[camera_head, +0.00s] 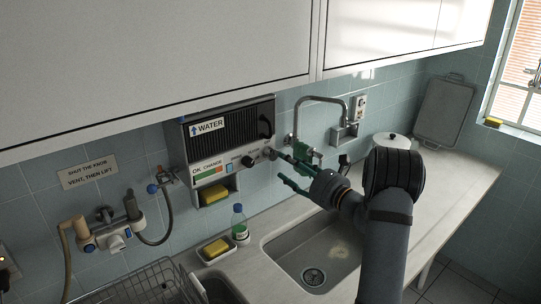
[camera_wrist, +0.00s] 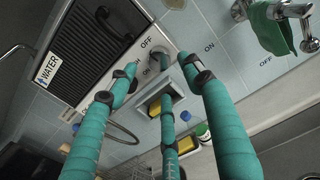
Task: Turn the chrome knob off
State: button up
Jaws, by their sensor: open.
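A grey metallic round knob (camera_wrist: 158,55), likely the chrome knob, sits on the lower right of the wall-mounted water heater (camera_head: 225,130); it also shows in the head view (camera_head: 268,153). My gripper (camera_wrist: 158,70) has three green fingers, spread open around the knob's outline in that view, with nothing held. I cannot tell whether a finger touches it. In the head view my gripper (camera_head: 284,167) is close to the heater's right end.
A chrome tap (camera_wrist: 290,11) with a green cloth (camera_wrist: 270,27) is right of the heater. A sink (camera_head: 315,255) lies below. White cabinets (camera_head: 160,60) overhang above.

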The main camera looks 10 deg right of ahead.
aim_at(274, 156)
jog(key=p+x, duration=0.2)
jog(key=x, duration=0.4)
jog(key=shift+w+a, duration=0.15)
jog(key=shift+w, duration=0.1)
jog(key=shift+c, duration=1.3)
